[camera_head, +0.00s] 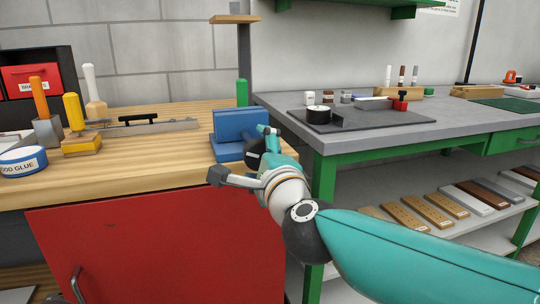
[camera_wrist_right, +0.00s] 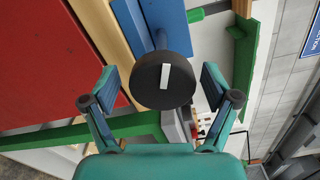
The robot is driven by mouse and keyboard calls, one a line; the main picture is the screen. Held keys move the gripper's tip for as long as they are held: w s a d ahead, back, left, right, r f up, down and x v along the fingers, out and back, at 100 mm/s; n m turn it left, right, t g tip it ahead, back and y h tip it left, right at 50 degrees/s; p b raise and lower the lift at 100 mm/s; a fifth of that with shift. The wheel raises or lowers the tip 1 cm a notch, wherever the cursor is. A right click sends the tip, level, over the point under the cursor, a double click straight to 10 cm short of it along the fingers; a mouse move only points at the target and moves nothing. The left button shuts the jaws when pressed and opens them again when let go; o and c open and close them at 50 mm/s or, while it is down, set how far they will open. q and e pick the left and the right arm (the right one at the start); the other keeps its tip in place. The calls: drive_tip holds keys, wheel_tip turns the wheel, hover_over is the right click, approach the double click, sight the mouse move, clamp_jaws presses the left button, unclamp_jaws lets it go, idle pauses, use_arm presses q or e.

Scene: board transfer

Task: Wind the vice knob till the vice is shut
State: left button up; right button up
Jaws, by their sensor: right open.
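The blue vice (camera_head: 238,128) sits at the right front corner of the wooden bench. Its black round knob (camera_wrist_right: 162,80) with a white mark faces the right wrist camera, on a blue shaft in front of the blue vice body (camera_wrist_right: 165,22). My right gripper (camera_wrist_right: 158,78) is open, with one finger on each side of the knob and a gap visible on both sides. In the head view the right gripper (camera_head: 250,160) is at the vice's front and partly hides the knob. How far apart the vice jaws are cannot be told. My left gripper is not seen.
The wooden bench (camera_head: 160,165) has a red cabinet door (camera_head: 160,250) below. Chisels, a mallet-like tool and a glue tin (camera_head: 22,160) stand at its left. A grey bench (camera_head: 420,125) with a green frame is on the right, with a shelf of boards (camera_head: 440,207) underneath.

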drive_tip(key=v, duration=1.2)
